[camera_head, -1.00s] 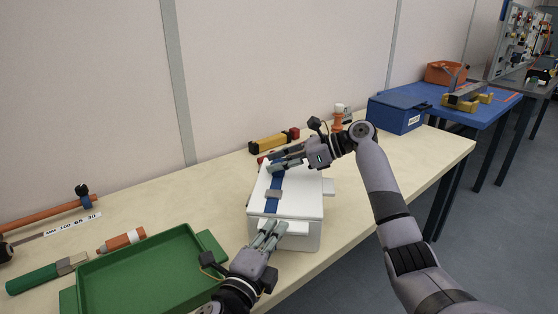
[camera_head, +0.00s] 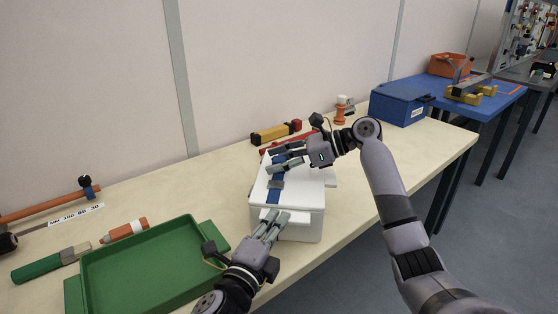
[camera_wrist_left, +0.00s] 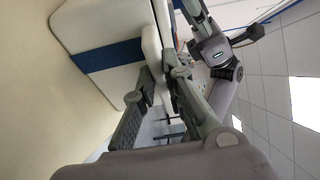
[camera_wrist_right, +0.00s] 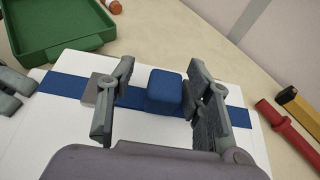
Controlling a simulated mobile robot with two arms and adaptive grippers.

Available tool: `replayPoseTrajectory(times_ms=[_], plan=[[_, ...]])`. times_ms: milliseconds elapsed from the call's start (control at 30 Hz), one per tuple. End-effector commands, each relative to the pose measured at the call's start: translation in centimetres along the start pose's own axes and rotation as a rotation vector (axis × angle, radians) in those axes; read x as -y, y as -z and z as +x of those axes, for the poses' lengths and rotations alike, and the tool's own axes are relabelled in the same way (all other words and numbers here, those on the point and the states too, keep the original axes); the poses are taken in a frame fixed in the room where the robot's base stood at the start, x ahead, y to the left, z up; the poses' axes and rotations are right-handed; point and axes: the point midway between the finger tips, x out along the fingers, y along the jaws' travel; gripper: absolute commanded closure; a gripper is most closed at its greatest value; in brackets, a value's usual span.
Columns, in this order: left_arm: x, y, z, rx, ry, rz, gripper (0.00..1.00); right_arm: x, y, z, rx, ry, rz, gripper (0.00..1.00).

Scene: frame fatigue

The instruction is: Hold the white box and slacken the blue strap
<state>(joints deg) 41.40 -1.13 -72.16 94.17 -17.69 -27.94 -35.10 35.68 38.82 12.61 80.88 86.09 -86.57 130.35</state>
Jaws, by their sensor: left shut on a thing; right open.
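The white box (camera_head: 308,200) stands on the bench in the head view. The blue strap (camera_head: 275,195) runs over its lid through a grey buckle (camera_head: 277,184). My left gripper (camera_head: 268,227) is shut on the box's white front ledge (camera_head: 291,218); in the left wrist view its fingers (camera_wrist_left: 158,92) are at the white edge. My right gripper (camera_head: 275,160) is open over the lid. In the right wrist view its fingers (camera_wrist_right: 160,100) stand either side of a raised blue block (camera_wrist_right: 164,91) on the strap, with a gap visible. The buckle (camera_wrist_right: 94,90) lies just left of them.
A green tray (camera_head: 215,228) is left of the box. A red tool (camera_head: 275,146) and a yellow tool (camera_head: 273,133) lie behind it. An orange bottle (camera_head: 341,113) and a blue case (camera_head: 397,106) are back right. Bench right of the box is clear.

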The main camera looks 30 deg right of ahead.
Motion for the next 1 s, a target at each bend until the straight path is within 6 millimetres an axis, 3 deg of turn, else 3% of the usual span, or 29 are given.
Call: replayPoseTrajectory(times_ms=[33,233,367,800,1000], plan=[[-0.9,-0.2,-0.1,0.005,-0.017,-0.002,1.0,0.1,0.0,0.0,0.0,0.002,0.0,0.53],[-0.9,-0.1,-0.1,0.005,-0.017,-0.001,1.0,0.1,0.0,-0.2,0.001,0.005,-0.001,0.53],[-1.0,-0.2,-0.1,0.005,-0.017,-0.001,1.0,0.2,0.0,-1.3,-0.001,0.007,-0.001,0.53],[-1.0,-0.2,-0.1,0.006,-0.018,-0.001,1.0,0.0,0.0,-10.0,-0.001,0.006,-0.002,0.53],[-1.0,-0.2,-0.1,0.006,-0.018,-0.001,1.0,-0.1,0.0,-11.9,0.0,0.004,-0.002,0.53]])
